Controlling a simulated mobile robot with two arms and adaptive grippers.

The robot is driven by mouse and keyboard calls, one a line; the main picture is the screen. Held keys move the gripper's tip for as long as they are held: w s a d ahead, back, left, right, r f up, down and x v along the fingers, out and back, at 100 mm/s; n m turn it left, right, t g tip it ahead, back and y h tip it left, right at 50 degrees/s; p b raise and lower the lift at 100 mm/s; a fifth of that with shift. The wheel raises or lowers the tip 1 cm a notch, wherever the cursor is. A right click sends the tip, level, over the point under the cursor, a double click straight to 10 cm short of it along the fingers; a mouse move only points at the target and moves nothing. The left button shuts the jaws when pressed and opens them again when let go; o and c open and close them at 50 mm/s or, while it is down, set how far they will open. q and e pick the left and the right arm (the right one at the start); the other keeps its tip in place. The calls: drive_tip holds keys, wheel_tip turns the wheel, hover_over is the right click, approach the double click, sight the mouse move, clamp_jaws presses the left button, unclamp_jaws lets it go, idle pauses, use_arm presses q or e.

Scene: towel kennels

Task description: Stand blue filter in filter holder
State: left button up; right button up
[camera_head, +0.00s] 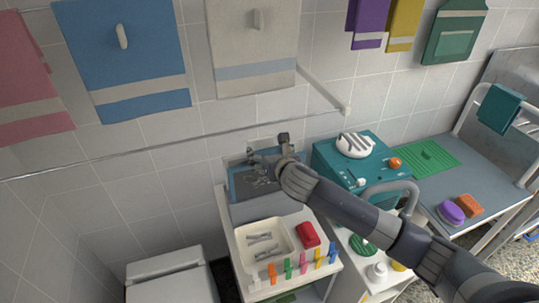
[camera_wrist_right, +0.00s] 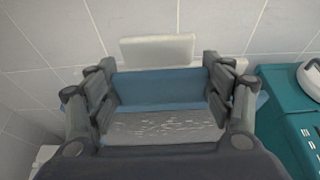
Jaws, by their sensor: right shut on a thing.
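The blue filter (camera_head: 233,186) has a blue frame around a grey, fluff-speckled panel. It is at the back of the white cart, close to the tiled wall. My right gripper (camera_head: 268,151) is shut on it; in the right wrist view the filter (camera_wrist_right: 160,88) spans between the two fingers (camera_wrist_right: 161,100). A pale upright block (camera_wrist_right: 158,50) shows just beyond the filter's far edge and may be part of the filter holder. I cannot tell whether the filter touches it. My left gripper is not in view.
A teal machine (camera_head: 340,165) stands right of the filter. A cream tray (camera_head: 240,255), a red item (camera_head: 308,235) and several coloured clips lie toward the cart's front. A rail (camera_head: 180,143) runs along the wall below hanging towels (camera_head: 125,60). A white box (camera_head: 170,275) stands lower left.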

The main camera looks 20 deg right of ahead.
drive_tip(key=shift+s+a, duration=0.1)
drive_tip(key=shift+a, duration=0.05)
drive_tip(key=o, duration=1.4)
drive_tip(key=shift+f, duration=0.15)
drive_tip(key=shift+r, duration=0.25)
drive_tip(key=b+v, duration=0.1)
drive_tip(key=v, duration=1.1)
